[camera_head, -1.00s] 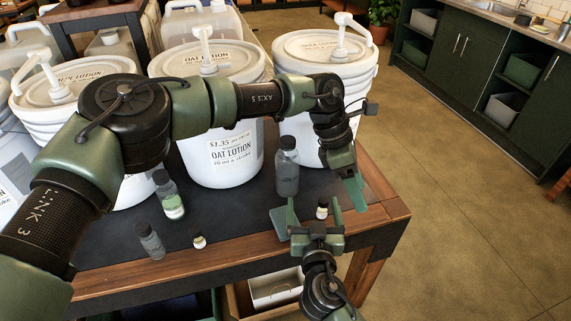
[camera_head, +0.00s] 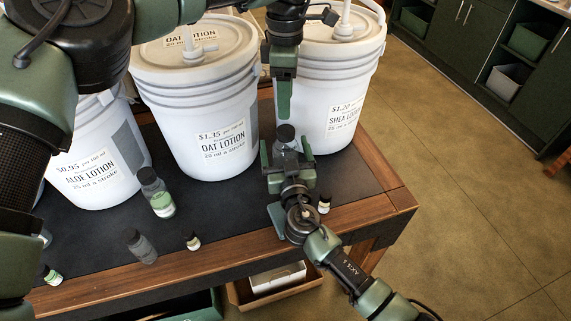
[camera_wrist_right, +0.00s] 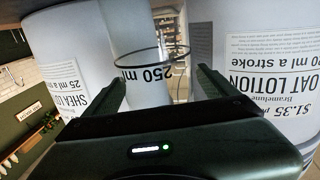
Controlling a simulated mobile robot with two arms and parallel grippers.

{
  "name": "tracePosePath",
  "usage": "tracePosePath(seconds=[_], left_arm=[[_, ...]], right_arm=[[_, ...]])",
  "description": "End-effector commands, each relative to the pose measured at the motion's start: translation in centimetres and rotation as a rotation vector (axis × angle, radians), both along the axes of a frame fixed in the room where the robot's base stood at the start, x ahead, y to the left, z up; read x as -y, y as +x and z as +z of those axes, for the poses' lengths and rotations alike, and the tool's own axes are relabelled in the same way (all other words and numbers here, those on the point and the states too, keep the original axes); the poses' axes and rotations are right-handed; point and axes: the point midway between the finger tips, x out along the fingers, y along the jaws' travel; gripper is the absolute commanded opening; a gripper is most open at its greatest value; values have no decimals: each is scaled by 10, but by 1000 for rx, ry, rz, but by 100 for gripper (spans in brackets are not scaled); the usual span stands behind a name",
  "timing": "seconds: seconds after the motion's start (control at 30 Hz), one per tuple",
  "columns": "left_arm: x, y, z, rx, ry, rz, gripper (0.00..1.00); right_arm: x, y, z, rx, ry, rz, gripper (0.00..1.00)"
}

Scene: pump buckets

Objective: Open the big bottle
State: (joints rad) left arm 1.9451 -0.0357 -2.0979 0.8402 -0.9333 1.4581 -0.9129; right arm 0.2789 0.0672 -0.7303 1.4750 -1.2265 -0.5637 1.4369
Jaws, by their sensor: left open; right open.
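The big bottle (camera_head: 287,145) is clear with a dark cap and stands upright on the dark table top, in front of the pump buckets. My right gripper (camera_head: 287,160) is open and low at the bottle's near side. In the right wrist view the bottle, marked 250 ml (camera_wrist_right: 146,76), shows upside down between the two spread fingers, with its cap out of view. My left gripper (camera_head: 284,108) points straight down just above the cap. It is seen edge-on, so its finger gap is hidden. The lower part of the bottle is hidden behind my right gripper.
The oat lotion bucket (camera_head: 198,105) and shea lotion bucket (camera_head: 335,85) stand close behind the bottle. A green-labelled bottle (camera_head: 158,197), a dark-capped bottle (camera_head: 141,246) and small vials (camera_head: 192,241) (camera_head: 324,204) stand nearby. The table's wooden edge (camera_head: 385,205) is close on the right.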

Motion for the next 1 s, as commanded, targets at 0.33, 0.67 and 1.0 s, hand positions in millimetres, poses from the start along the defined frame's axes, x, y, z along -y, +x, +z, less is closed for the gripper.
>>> tracePosePath(seconds=[0.33, 0.67, 1.0], left_arm=[[0, 0, 0, 0, -1, 0, 56], [0, 0, 0, 0, -1, 0, 56], [0, 0, 0, 0, -1, -128, 56]], right_arm=[[-2, 11, 0, 0, 1, 1, 87], [-2, 10, 0, 0, 1, 0, 18], [-2, 10, 0, 0, 1, 0, 0]])
